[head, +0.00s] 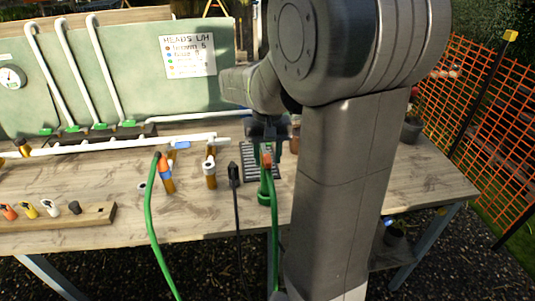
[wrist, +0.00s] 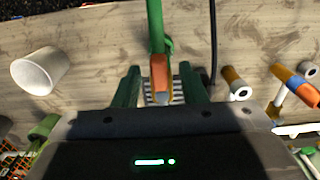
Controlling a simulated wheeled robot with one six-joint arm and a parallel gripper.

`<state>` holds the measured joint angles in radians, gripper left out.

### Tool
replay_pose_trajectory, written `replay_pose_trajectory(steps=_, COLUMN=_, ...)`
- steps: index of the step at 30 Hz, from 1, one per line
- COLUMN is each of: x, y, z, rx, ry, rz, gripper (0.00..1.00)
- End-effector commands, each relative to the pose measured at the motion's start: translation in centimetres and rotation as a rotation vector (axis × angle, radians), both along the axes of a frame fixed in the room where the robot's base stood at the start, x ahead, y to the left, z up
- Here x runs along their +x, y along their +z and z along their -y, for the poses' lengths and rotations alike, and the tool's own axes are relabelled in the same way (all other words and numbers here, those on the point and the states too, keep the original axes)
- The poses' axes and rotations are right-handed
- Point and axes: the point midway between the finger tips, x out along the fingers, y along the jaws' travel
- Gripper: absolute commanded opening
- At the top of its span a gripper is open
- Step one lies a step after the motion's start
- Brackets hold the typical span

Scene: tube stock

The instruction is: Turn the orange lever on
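An orange piece that looks like the lever (head: 266,160) sits at the top of a green hose fitting near the middle of the table. It also shows in the wrist view (wrist: 159,75), with a grey tip pointing toward me. My gripper (head: 267,143) is just above and around it. In the wrist view, the two green fingers of my gripper (wrist: 160,88) stand apart on either side of the orange piece, with a small gap at each side. Nothing is clamped. My arm hides the table to the right of the lever in the head view.
A second green hose with an orange fitting (head: 165,168) stands to the left, beside a brass tube (head: 210,172). A black cable (head: 234,178) runs close by the lever. A white cup (wrist: 41,71) lies in the wrist view. A wooden strip (head: 60,218) holds several coloured pegs.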

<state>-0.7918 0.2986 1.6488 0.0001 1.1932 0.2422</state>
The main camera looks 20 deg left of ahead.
Motion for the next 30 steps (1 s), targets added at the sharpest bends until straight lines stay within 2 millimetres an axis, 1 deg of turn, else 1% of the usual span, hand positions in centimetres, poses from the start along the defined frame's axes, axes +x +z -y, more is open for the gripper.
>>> replay_pose_trajectory(steps=2, x=0.01, y=0.01, z=0.01, rx=0.0, ry=0.0, rz=0.0, gripper=0.38)
replay_pose_trajectory(steps=3, x=0.01, y=0.01, z=0.0, rx=0.0, ry=0.0, rz=0.0, gripper=0.36)
replay_pose_trajectory(steps=5, x=0.01, y=0.02, z=0.0, rx=0.0, ry=0.0, rz=0.0, gripper=0.24)
replay_pose_trajectory(steps=6, x=0.01, y=0.02, z=0.0, rx=0.0, ry=0.0, rz=0.0, gripper=0.17)
replay_pose_trajectory(steps=9, x=0.01, y=0.03, z=0.0, rx=0.0, ry=0.0, rz=0.0, gripper=0.0)
replay_pose_trajectory(steps=20, x=0.12, y=0.07, z=0.15, rx=-0.001, ry=0.041, rz=0.001, gripper=0.0)
replay_pose_trajectory(steps=26, x=0.4, y=0.1, z=0.47, rx=-0.002, ry=0.153, rz=0.0, gripper=0.0)
replay_pose_trajectory(steps=30, x=0.68, y=0.11, z=0.77, rx=-0.004, ry=0.27, rz=0.0, gripper=0.0)
